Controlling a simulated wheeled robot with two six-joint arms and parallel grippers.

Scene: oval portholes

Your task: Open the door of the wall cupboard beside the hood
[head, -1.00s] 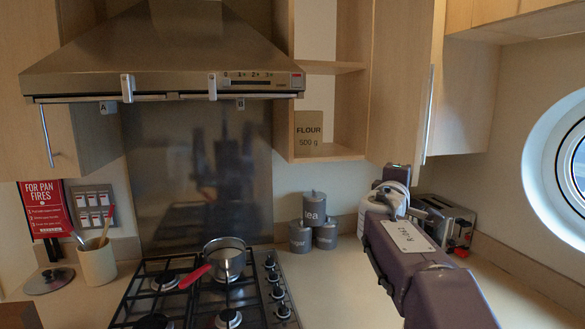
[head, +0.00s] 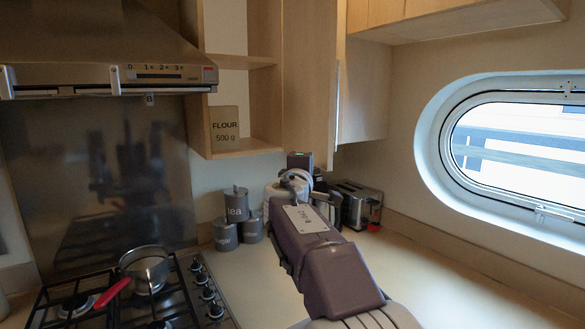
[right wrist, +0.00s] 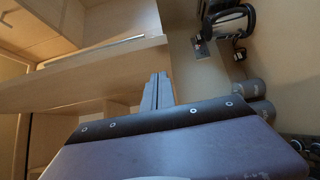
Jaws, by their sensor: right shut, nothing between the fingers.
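The wall cupboard (head: 235,62) is right of the hood (head: 110,50). Its wooden door (head: 308,85) stands swung out, with the shelves bared and a flour packet (head: 224,130) on the lower one. The door's bar handle (head: 337,112) is on its right-hand face. My right arm reaches up below the door; its gripper's fingertips are hidden in the head view. In the right wrist view my right gripper (right wrist: 158,90) is shut and empty, its fingers in front of the door panel (right wrist: 85,78); contact is unclear. The handle (right wrist: 95,49) shows beyond. My left gripper is out of view.
Grey tins (head: 236,205) and a toaster (head: 357,205) stand on the counter near my right arm. A pan (head: 146,268) with a red handle sits on the hob (head: 75,302). An oval porthole (head: 520,140) is at right. The front right counter is clear.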

